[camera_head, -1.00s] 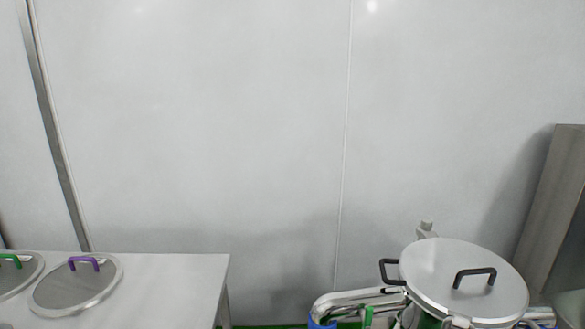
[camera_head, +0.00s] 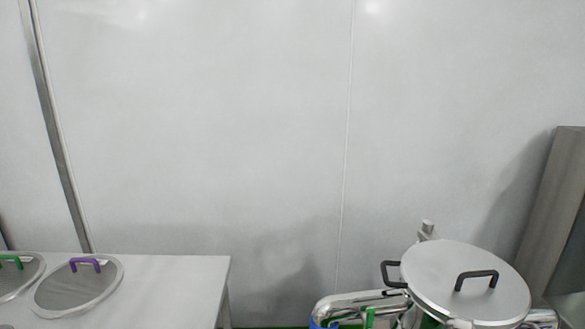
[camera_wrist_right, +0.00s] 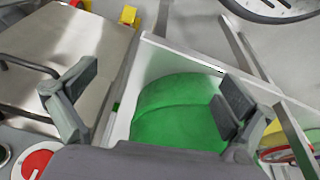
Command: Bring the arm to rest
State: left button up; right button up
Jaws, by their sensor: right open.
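My right gripper (camera_wrist_right: 155,103) is in the right wrist view, with its two dark fingers spread wide apart and nothing between them. Behind the fingers is a green rounded object (camera_wrist_right: 175,112) inside a pale metal frame; the gripper does not visibly hold it. Neither gripper shows in the head view, and my left gripper is in no view.
In the head view a white table (camera_head: 180,285) at lower left bears a round lid with a purple handle (camera_head: 78,288) and one with a green handle (camera_head: 15,275). A lidded steel vessel (camera_head: 440,275) stands at lower right beside a grey cabinet (camera_head: 548,215). A plain wall fills the middle.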

jog(key=s+f+g, duration=0.1)
jog(key=s+f, duration=0.2)
jog(key=f, duration=0.5)
jog(key=s+f, duration=0.3)
jog(key=f, duration=0.5)
jog(key=s+d+f, duration=0.3)
jog(key=s+f, duration=0.7)
jog(key=s, duration=0.3)
jog(key=shift+s+d+g, duration=0.2)
jog(key=shift+s+g, duration=0.1)
jog(key=shift+g, duration=0.1)
jog(key=shift+c, duration=0.2)
